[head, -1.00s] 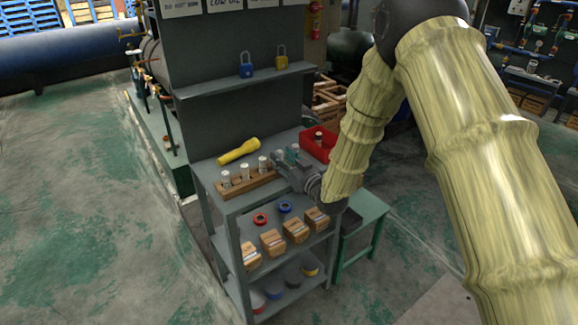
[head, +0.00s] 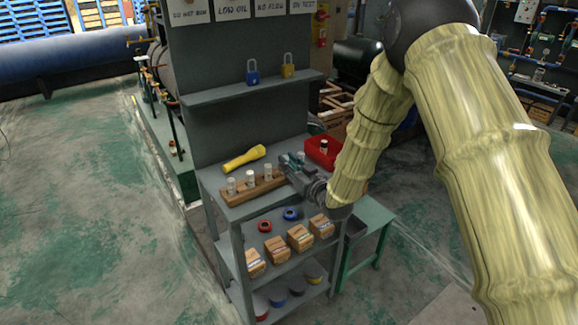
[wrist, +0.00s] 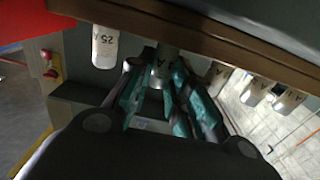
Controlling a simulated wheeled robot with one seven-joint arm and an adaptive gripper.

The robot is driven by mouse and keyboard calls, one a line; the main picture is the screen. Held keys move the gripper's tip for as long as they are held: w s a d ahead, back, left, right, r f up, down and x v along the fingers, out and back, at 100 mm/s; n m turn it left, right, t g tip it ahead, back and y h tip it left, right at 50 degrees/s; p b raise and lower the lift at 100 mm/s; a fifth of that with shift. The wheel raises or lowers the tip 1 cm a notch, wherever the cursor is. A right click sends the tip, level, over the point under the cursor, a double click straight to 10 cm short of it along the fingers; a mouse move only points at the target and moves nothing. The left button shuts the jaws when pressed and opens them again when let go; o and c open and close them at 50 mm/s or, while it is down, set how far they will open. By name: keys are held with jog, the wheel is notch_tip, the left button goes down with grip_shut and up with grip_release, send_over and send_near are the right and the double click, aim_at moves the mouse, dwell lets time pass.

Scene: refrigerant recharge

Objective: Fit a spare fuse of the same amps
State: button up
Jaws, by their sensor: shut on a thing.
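A wooden rack (head: 266,189) on the grey shelf unit's top holds a row of white cylindrical fuses, such as the fuse at its left end (head: 231,186). My gripper (head: 291,162) is at the right part of the rack. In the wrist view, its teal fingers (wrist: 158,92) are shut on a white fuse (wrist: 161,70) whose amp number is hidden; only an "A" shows. That fuse is at the rack's edge; I cannot tell whether it is lifted. Beside it stands a fuse marked 25 A (wrist: 104,46). More fuses (wrist: 255,91) are on the other side.
A red bin (head: 313,155) with a dark-topped fuse (head: 324,147) stands right of the rack. A yellow torch (head: 243,158) lies behind the rack. Blue (head: 252,77) and yellow (head: 287,71) padlocks are on the upper shelf. Small boxes (head: 300,237) and tape rolls are below.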

jog(key=shift+r+p, duration=0.45)
jog(key=shift+r, duration=0.65)
jog(key=v, duration=0.8)
dwell(0.5)
